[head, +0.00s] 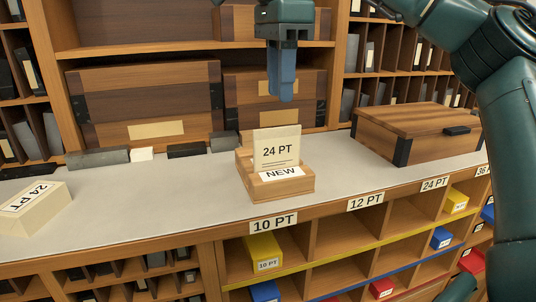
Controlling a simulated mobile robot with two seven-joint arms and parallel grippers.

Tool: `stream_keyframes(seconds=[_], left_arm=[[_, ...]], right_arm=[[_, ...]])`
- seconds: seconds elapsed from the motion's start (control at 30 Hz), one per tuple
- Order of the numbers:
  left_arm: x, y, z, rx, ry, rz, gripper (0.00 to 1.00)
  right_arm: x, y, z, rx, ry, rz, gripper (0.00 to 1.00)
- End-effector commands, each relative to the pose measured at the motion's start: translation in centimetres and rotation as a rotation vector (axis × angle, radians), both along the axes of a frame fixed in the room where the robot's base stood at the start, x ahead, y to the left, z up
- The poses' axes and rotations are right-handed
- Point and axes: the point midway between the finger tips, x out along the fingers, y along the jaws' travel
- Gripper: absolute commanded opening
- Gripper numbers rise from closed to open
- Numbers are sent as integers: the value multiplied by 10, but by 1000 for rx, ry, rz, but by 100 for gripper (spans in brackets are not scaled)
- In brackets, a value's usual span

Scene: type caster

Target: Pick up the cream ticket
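The cream ticket (277,142), marked "24 PT", stands upright in a small wooden holder (262,191) on the grey counter. The holder has a white "NEW" label on its front, and the ticket's lower edge is hidden in it. My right gripper (282,97) points down above and slightly behind or over the ticket; the exact depth is unclear. Its blue fingers overlap from this side, so their gap does not show. Nothing is visible between them, and the ticket is apart from them. My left gripper is not in view.
A wooden box (415,132) stands on the counter at right. A cream "24 PT" package (35,208) lies at left. Grey and white blocks (98,157) line the back by large wooden cases (145,105). Labelled cubbies (340,235) sit below the front edge. Counter (150,205) left of the holder is clear.

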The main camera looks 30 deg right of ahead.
Motion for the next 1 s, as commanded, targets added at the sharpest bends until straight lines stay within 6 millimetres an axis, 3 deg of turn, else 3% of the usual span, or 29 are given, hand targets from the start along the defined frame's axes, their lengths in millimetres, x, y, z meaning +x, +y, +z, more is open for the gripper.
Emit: stream_keyframes(seconds=[0.03, 0.17, 0.5, 0.8, 1.0], left_arm=[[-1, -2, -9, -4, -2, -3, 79], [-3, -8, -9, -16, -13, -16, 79], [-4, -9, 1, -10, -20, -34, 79], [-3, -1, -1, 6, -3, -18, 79], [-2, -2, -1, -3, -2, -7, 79]], right_arm=[[0, 0, -18, 2, 4, 1, 30], [0, 0, -41, 2, 3, 1, 30], [0, 2, -67, 0, 0, 0, 30], [0, 6, -108, 2, 1, -1, 30], [0, 6, -113, 3, -1, -2, 30]])
